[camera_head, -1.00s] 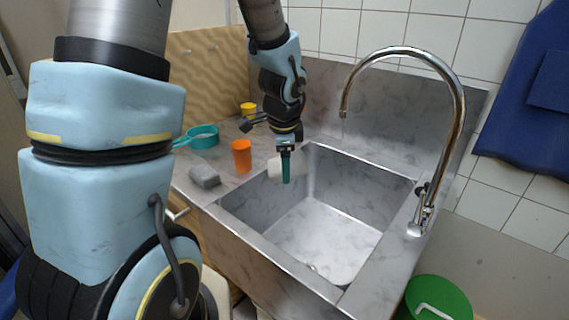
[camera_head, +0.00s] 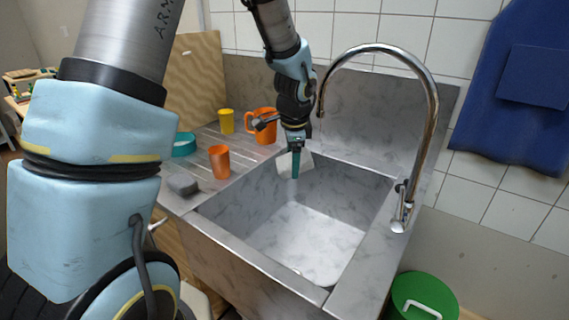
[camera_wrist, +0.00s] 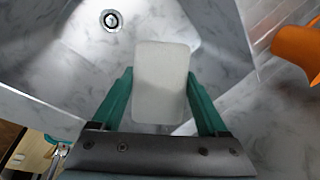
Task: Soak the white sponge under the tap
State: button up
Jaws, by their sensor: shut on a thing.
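My gripper (camera_head: 296,163) is shut on the white sponge (camera_wrist: 161,82), with a green finger on each side of it in the wrist view. In the head view the sponge (camera_head: 307,160) shows partly behind the fingers, over the left back part of the sink basin (camera_head: 318,222). The chrome tap (camera_head: 434,110) arches over the sink from its right rim. Its spout end (camera_head: 320,112) hangs a little to the right of my gripper and higher up. I cannot tell whether water runs.
On the counter left of the sink stand an orange cup (camera_head: 219,162), an orange jug (camera_head: 262,124), a yellow cup (camera_head: 226,121), a teal pan (camera_head: 184,145) and a grey sponge-like block (camera_head: 182,184). The drain (camera_wrist: 111,19) is clear. A green bin (camera_head: 424,297) stands front right.

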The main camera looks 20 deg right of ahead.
aim_at(281, 169)
jog(key=shift+w+d+f, duration=0.15)
jog(key=shift+w+d, duration=0.1)
jog(key=shift+d, duration=0.4)
jog(key=shift+w+d+f, duration=0.1)
jog(key=shift+w+d, duration=0.15)
jog(key=shift+d, duration=0.35)
jog(key=shift+w+d+f, duration=0.15)
jog(key=shift+w+d, duration=0.1)
jog(key=shift+d, duration=0.4)
jog(key=shift+s+a, duration=0.5)
jog(key=shift+a, duration=0.75)
jog(key=shift+s+a, duration=0.5)
jog(key=shift+a, duration=0.7)
jog(key=shift+s+a, duration=0.5)
jog(key=shift+a, duration=0.75)
jog(key=s+a+r+p, duration=0.2)
jog(key=a+r+p, duration=0.2)
jog(key=shift+a, duration=0.3)
